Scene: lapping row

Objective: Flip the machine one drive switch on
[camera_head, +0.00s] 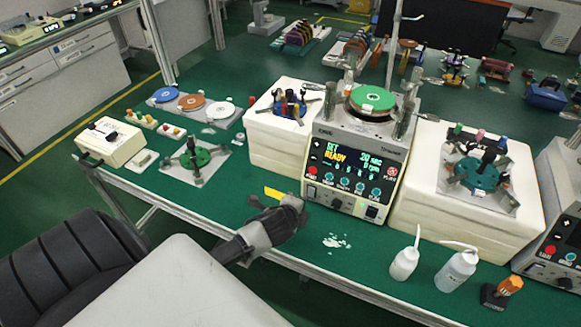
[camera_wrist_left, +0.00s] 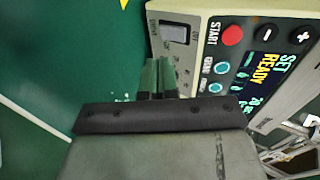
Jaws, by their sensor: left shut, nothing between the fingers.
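The machine (camera_head: 350,150) with a lit SET READY display stands mid-table, a green disc on its top. In the left wrist view its front panel (camera_wrist_left: 240,65) shows the red START button and, beside it, a grey plate with a small switch (camera_wrist_left: 176,34). Lettering by the switch is too small to read surely, and its position cannot be told. My left gripper (camera_head: 302,204) is at the machine's lower left front corner. In the left wrist view its shut, empty fingertips (camera_wrist_left: 158,74) are just short of the switch plate. My right gripper is not in view.
White blocks with fixtures flank the machine, left (camera_head: 280,145) and right (camera_head: 465,215). Two white squeeze bottles (camera_head: 405,260) stand at the front right. A second machine (camera_head: 560,245) is at the right edge. A cream box (camera_head: 110,142) sits at the left.

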